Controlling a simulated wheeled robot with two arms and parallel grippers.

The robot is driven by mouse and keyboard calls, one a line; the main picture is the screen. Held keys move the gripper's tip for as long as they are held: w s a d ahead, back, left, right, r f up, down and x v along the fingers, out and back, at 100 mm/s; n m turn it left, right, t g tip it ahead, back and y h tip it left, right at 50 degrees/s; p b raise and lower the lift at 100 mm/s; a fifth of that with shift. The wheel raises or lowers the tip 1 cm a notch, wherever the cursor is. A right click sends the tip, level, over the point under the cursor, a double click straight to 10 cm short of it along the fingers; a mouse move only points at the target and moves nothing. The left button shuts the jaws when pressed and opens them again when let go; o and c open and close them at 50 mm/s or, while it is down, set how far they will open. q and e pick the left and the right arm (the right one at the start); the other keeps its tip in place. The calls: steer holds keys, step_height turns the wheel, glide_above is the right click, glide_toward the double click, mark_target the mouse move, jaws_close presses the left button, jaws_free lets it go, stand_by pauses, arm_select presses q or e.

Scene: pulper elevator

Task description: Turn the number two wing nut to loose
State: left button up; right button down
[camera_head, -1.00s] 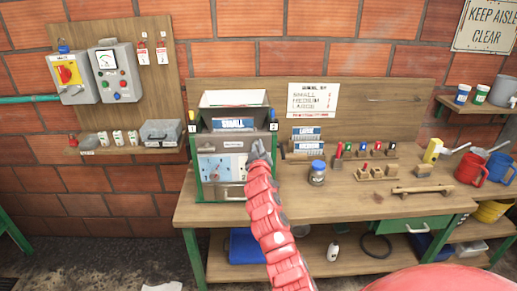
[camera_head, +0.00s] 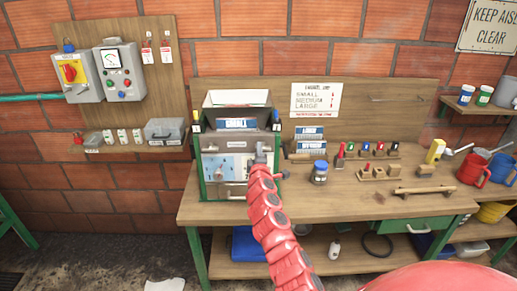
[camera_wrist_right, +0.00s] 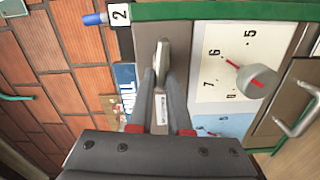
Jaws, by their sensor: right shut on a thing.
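The grey machine (camera_head: 237,141) with a green frame stands at the left end of the bench. A number 2 plate (camera_wrist_right: 120,14) sits at its upper right corner beside a blue-tipped piece (camera_wrist_right: 95,19). My right gripper (camera_wrist_right: 160,62) is shut on a small grey metal piece (camera_wrist_right: 162,48) on the machine's right front side. This looks like the number two wing nut; the fingers partly hide it. In the head view my right gripper (camera_head: 260,152) covers that spot. My left gripper is not in view.
A dial face (camera_wrist_right: 228,62) with a grey knob and red pointer lies close beside my right gripper. A drawer handle (camera_wrist_right: 300,112) sticks out nearby. A blue-lidded jar (camera_head: 319,172) stands on the bench (camera_head: 335,207), right of the machine.

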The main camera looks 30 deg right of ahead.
steer(key=shift+d+f+n, duration=0.1)
steer(key=shift+f+n, duration=0.25)
steer(key=shift+n, duration=0.25)
steer(key=c, duration=0.9)
jaws_free()
steer(key=shift+o, duration=0.2)
steer(key=shift+s+d+r, duration=0.1)
steer(key=shift+r, duration=0.05)
steer(key=shift+s+r, duration=0.1)
steer(key=b+v, duration=0.4)
steer(key=v, duration=1.3)
